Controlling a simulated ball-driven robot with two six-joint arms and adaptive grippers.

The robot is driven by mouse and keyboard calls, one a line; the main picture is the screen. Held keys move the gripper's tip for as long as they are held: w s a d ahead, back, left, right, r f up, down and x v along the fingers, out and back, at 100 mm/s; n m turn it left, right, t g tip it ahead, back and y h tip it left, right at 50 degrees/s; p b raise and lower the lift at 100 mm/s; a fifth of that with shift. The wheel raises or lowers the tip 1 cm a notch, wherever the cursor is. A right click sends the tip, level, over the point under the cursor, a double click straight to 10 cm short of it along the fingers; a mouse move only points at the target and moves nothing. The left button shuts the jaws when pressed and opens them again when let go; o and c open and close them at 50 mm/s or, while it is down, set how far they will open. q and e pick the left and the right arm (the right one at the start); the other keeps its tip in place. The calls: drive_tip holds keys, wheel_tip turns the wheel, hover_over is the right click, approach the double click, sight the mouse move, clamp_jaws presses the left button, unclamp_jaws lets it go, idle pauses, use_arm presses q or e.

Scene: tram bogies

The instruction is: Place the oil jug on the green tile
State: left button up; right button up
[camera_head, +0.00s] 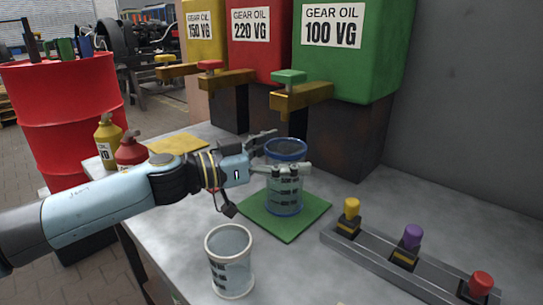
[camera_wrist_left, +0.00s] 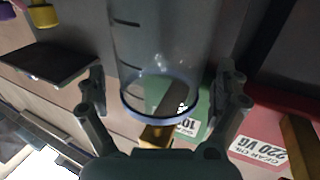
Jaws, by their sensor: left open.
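A clear jug with a blue rim and dark marks (camera_head: 285,195) stands upright on the green tile (camera_head: 257,221), below the green tank's tap. My left gripper (camera_head: 288,152) reaches it from the left, near its upper part. In the left wrist view the open fingers (camera_wrist_left: 160,92) are on either side of the blue-rimmed jug (camera_wrist_left: 158,60), with gaps visible between it and both fingers. A second clear jug with a pale rim (camera_head: 231,268) stands upright on the table, in front of the tile. My right gripper is not in view.
Gear oil tanks in yellow (camera_head: 204,35), red (camera_head: 262,42) and green (camera_head: 352,60) stand behind, their taps projecting forward. A rail with yellow, purple and red knobs (camera_head: 400,262) lies at the right. Two small bottles stand at the table's left, near a red drum (camera_head: 65,115).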

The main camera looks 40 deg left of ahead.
use_arm(q)
drive_tip(key=shift+s+a+b, duration=0.25)
drive_tip(key=shift+s+b, duration=0.05)
drive_tip(key=shift+s, duration=0.25)
drive_tip(key=shift+v, duration=0.95)
drive_tip(key=shift+s+a, duration=0.3)
drive_tip(key=shift+s, duration=0.35)
drive_tip(key=p, duration=0.5)
approach(267, 157)
drive_tip(key=w, duration=0.1)
drive_tip(key=shift+w+d, duration=0.15)
drive_tip(key=shift+d, duration=0.2)
